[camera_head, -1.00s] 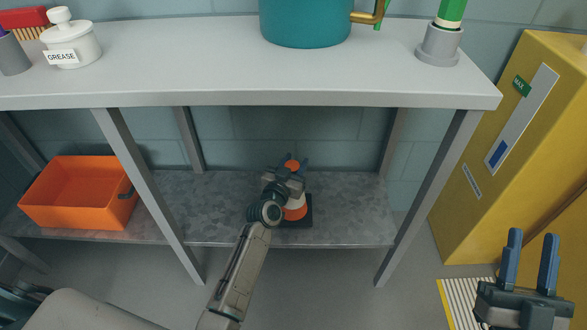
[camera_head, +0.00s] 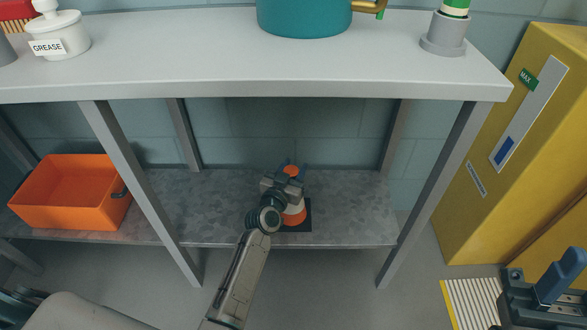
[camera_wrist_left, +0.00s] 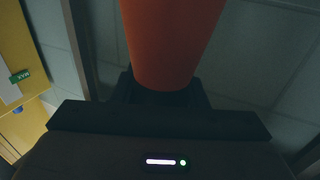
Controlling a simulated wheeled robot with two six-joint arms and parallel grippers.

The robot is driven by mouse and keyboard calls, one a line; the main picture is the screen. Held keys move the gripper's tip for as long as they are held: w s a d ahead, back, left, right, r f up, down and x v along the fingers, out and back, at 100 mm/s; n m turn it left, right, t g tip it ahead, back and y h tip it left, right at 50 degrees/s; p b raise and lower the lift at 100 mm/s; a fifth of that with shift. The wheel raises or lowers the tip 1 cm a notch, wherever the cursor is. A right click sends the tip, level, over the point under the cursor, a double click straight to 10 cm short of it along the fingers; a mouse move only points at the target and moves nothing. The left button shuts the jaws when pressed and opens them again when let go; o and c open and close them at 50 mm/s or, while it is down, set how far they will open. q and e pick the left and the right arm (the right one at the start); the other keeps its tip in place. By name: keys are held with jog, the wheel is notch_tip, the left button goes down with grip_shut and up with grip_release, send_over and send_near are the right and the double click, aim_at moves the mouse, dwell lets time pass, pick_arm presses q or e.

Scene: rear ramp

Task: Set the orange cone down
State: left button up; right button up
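In the left wrist view, the cone (camera_wrist_left: 168,45) fills the space between the dark fingers (camera_wrist_left: 166,92).
An orange bin (camera_head: 70,208) stands on the shelf's left. The white tabletop (camera_head: 170,60) lies above, carrying a grease pot (camera_head: 62,38), a teal pot (camera_head: 305,18) and a grey holder (camera_head: 443,38). Table legs (camera_head: 435,195) flank the shelf. A yellow cabinet (camera_head: 500,215) stands at right.

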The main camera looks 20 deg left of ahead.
pick_arm(q)
jog(key=o, duration=0.4)
jog(key=shift+o, duration=0.2)
